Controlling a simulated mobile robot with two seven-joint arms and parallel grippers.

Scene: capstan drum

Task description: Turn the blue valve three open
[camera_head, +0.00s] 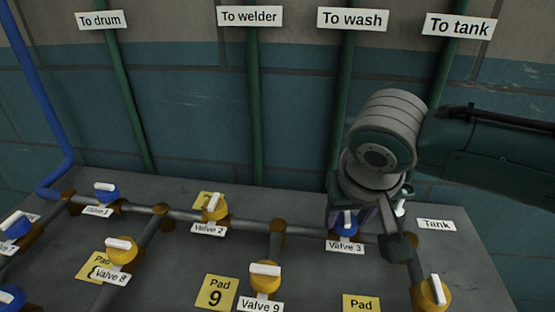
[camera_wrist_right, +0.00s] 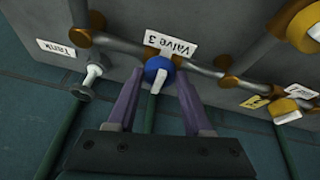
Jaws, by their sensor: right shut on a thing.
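Valve three is a blue knob (camera_head: 346,230) with a white handle, on the pipe above the "Valve 3" label (camera_head: 344,246). In the right wrist view the blue knob (camera_wrist_right: 158,67) sits at upper centre. Its white handle points down the picture, across the pipe. My right gripper (camera_head: 348,214) is above the valve and partly hides it in the head view. Exact finger contact is hard to see. My left gripper is not in view.
Yellow valve 2 (camera_head: 215,209), valve 8 (camera_head: 121,252) and valve 9 (camera_head: 265,276) stand on the same pipework. Another blue valve (camera_head: 106,193) is at the left. Green pipes (camera_head: 254,110) run up the wall behind. A "Tank" label (camera_head: 436,224) lies right of my gripper.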

